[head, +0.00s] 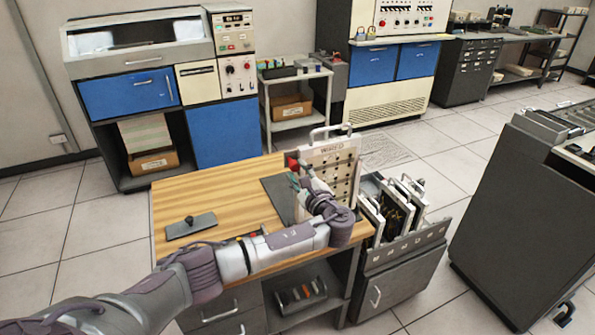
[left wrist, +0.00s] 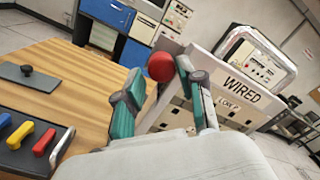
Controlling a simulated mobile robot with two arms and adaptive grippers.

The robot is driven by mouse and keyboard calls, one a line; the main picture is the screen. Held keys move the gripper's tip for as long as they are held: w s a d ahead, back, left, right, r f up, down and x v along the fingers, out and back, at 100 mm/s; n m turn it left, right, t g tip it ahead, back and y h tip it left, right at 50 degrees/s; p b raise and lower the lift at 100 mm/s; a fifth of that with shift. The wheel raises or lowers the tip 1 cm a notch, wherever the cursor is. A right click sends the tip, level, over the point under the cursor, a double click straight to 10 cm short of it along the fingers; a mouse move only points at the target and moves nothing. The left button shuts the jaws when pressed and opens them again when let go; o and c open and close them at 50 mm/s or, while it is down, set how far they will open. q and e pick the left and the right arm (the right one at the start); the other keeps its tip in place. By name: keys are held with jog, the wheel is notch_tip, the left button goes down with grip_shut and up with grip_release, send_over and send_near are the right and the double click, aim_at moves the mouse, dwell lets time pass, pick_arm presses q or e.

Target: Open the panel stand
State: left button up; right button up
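The panel stand with its white panel (head: 345,172) stands upright at the right end of the wooden desk. In the left wrist view the panel (left wrist: 236,84) bears the label "WIRED". A red ball knob (head: 291,161) is at the panel's left side; it also shows in the left wrist view (left wrist: 160,67). My left gripper (head: 298,172) is at the knob. In the left wrist view its teal fingers (left wrist: 160,98) are apart, with the knob just beyond and between them. I cannot tell whether either finger touches it. My left arm hides the panel's lower part. My right gripper is not in view.
A grey plate with a black knob (head: 191,225) lies on the desk's left. A dark tray (left wrist: 40,155) holds blue, yellow and red handles. A rack of panels (head: 400,245) stands right of the desk. The desk's middle wood (head: 225,190) is clear.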

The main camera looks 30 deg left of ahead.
pick_arm(q)
jog(key=shift+o, duration=0.8)
jog(key=shift+r, duration=0.1)
jog(key=shift+d, duration=0.1)
jog(key=v, duration=1.2)
